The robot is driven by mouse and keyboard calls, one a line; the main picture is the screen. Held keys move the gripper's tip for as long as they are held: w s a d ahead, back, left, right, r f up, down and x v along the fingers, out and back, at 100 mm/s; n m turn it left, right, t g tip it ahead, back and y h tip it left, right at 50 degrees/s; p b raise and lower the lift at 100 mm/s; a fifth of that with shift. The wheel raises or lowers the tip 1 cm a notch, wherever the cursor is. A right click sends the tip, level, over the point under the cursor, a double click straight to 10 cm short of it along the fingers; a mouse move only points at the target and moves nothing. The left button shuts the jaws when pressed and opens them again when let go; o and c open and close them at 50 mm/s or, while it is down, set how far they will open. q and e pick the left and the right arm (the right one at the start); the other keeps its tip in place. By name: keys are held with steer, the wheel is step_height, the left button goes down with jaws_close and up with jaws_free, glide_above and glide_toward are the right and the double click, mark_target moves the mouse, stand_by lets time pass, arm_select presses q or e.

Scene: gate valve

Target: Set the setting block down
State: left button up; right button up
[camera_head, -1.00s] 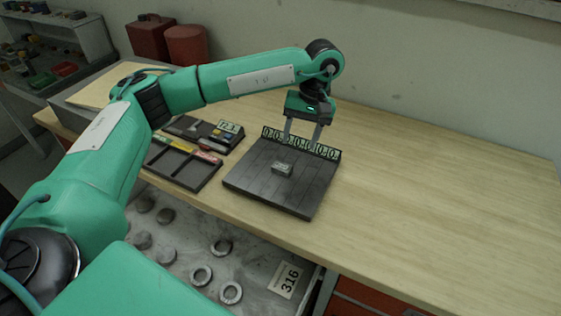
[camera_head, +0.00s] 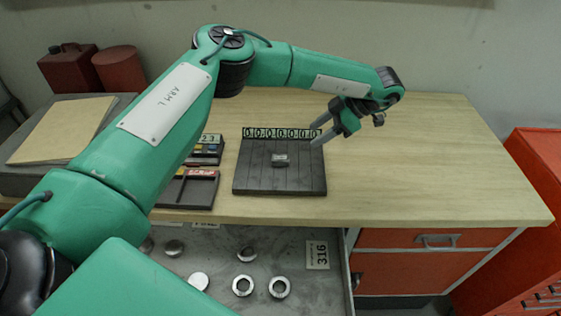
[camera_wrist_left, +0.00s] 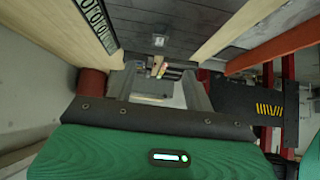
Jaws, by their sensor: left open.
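The setting block (camera_head: 280,158), a small grey metal block, lies on the dark grooved plate (camera_head: 255,180) on the bench, a little behind the plate's middle. It also shows in the left wrist view (camera_wrist_left: 160,41), small and apart from the fingers. A strip with a row of zeros (camera_head: 280,133) stands along the plate's back edge. My left gripper (camera_head: 314,132) is open and empty, at the plate's back right corner. Its fingers are tilted and point left, clear of the block. My right gripper is not in view.
A dark compartment tray (camera_head: 187,190) with coloured labels sits left of the plate, partly behind my left arm. The bench right of the plate is clear. An open drawer (camera_head: 215,262) below holds several metal rings and discs. Red containers (camera_head: 120,68) stand at the back left.

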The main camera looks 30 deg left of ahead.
arm_select(q)
steer(key=p, duration=0.1)
glide_toward(280, 157)
steer(key=x, duration=0.2)
steer(key=shift+s+a+f, duration=0.15)
steer(key=shift+f, duration=0.2)
steer(key=shift+s+a+f, duration=0.1)
steer(key=shift+a+f, duration=0.05)
steer(key=shift+f, duration=0.1)
steer(key=shift+s+a+f+p, duration=0.1)
steer(key=shift+a+f+p, duration=0.1)
steer(key=shift+p, duration=0.15)
steer(key=p+x, duration=0.1)
steer(key=x, duration=0.3)
steer(key=shift+a+f, duration=0.1)
steer(key=shift+f, duration=0.1)
steer(key=shift+c, duration=1.1)
jaws_close()
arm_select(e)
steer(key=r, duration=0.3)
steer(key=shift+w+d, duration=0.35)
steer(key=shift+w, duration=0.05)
